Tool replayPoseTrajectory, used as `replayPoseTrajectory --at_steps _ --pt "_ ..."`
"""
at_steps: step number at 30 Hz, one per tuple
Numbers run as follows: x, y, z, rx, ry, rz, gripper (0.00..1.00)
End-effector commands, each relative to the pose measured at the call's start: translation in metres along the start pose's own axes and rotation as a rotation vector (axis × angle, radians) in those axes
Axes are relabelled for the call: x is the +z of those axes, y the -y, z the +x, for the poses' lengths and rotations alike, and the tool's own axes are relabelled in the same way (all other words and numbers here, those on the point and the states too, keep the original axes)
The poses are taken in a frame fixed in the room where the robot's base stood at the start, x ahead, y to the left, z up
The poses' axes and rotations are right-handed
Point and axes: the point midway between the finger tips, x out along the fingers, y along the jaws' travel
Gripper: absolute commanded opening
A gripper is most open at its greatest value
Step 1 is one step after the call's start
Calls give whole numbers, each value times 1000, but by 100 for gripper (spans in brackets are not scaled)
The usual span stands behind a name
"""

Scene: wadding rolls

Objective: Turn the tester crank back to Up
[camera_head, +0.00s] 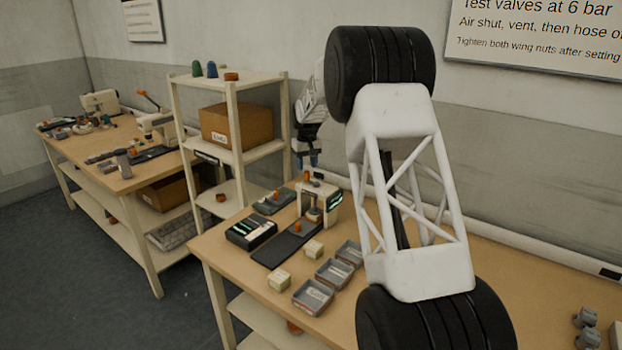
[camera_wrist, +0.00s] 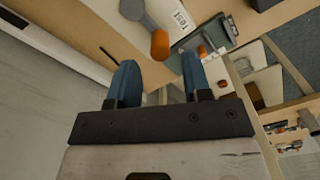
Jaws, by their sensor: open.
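The tester (camera_head: 331,203) is a small pale machine with a green-lit strip, standing on the near bench in the head view. Its crank shows in the wrist view as a grey arm (camera_wrist: 137,12) ending in an orange knob (camera_wrist: 160,44). In the head view an orange knob (camera_head: 306,176) sits at the tester's top. My gripper (camera_head: 312,164) hangs just above the tester, its blue fingers open. In the wrist view my gripper (camera_wrist: 158,68) has the knob ahead, between the finger lines; I cannot tell whether they touch. Any Up mark is not readable.
Grey trays (camera_head: 313,297), pale blocks (camera_head: 279,281) and a black box (camera_head: 251,233) lie in front of the tester. A shelf (camera_head: 237,78) with a cardboard box (camera_head: 237,126) stands to its left. The wall is close behind.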

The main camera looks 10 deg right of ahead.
Motion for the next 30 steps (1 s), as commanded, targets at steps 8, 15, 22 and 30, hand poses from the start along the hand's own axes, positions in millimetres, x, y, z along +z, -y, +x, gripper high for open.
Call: replayPoseTrajectory --at_steps 8,15,22,30 --pt "0 0 13 0 1 0 45" --pt "0 0 22 0 0 0 45" --pt "0 0 32 0 1 0 45" --pt "0 0 40 0 0 0 45"
